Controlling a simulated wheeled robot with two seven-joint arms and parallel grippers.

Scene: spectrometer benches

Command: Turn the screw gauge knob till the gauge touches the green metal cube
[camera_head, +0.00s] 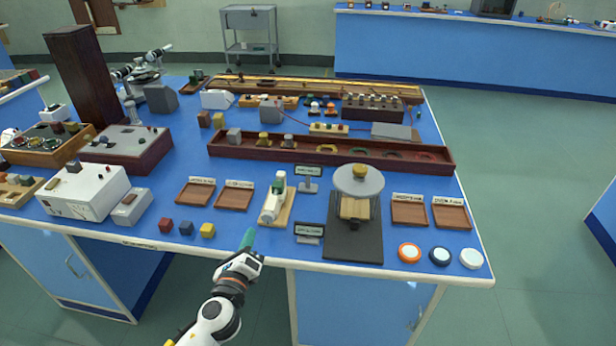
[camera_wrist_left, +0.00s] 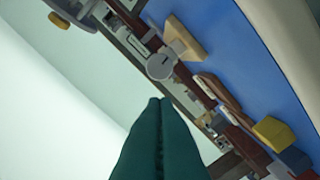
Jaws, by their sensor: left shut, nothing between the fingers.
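The white screw gauge (camera_head: 270,207) lies on a light wooden base (camera_head: 287,213) near the table's front edge. Its round knob end faces the front, and a small green piece (camera_head: 276,188) shows at its far part; I cannot tell if they touch. In the left wrist view the gauge's round grey knob (camera_wrist_left: 160,66) shows beyond the fingertips, with the wooden base (camera_wrist_left: 185,41) behind it. My left gripper (camera_head: 249,236) has teal fingers shut and empty, at the front edge, left of and nearer than the gauge. The fingers (camera_wrist_left: 160,102) are together in the wrist view. My right gripper is out of view.
Red (camera_head: 165,225), blue (camera_head: 186,228) and yellow (camera_head: 208,230) cubes stand left of the gripper. Two wooden trays (camera_head: 233,199) lie behind. A small sign (camera_head: 309,231) and a dark stand with a grey disc (camera_head: 359,180) are on the right. Bare blue table lies around the gauge.

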